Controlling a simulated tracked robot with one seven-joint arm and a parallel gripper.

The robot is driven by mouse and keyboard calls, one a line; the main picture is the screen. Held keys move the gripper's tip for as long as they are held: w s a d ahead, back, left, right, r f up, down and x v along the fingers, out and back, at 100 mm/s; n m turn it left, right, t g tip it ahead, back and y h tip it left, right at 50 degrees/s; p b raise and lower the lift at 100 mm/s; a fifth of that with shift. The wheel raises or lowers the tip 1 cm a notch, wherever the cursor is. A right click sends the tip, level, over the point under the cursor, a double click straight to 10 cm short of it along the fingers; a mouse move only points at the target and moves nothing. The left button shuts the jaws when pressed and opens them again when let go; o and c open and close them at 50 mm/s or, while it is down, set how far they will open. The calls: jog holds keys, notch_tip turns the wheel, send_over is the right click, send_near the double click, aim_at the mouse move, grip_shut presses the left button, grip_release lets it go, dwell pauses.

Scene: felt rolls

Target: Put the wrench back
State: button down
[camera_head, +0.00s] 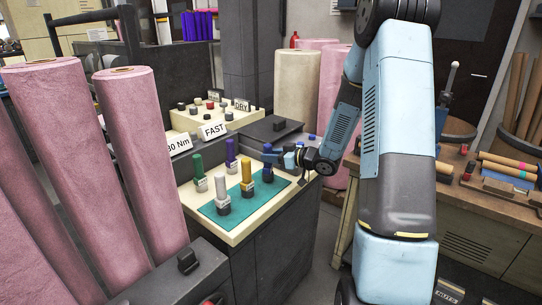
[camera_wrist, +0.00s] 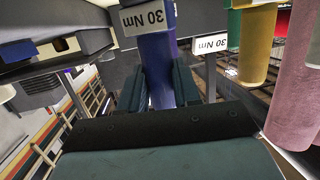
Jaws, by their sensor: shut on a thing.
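My gripper (camera_head: 280,155) is at the right end of the teal mat (camera_head: 225,207) in the head view. In the wrist view my gripper (camera_wrist: 158,80) is shut on a blue wrench handle (camera_wrist: 158,50), upright between the two dark fingers, with a "30 Nm" tag at its top. In the head view the blue wrench (camera_head: 267,172) stands at the mat's right end, partly hidden by the gripper. Whether the blue wrench touches the mat is unclear.
Signs reading "30 Nm" (camera_head: 178,145), "FAST" (camera_head: 214,130) and "DRY" (camera_head: 242,105) stand behind the handles. Tall pink felt rolls (camera_head: 140,150) rise at the left. A wooden bench (camera_head: 485,215) with rolls and tools is at the right.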

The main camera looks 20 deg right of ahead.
jog(key=shift+f, duration=0.4)
dwell(0.5)
jog(key=c, duration=0.7)
grip_release()
jog(key=v, duration=1.3)
jog(key=shift+s+d, duration=0.25)
jog(key=shift+s, duration=0.05)
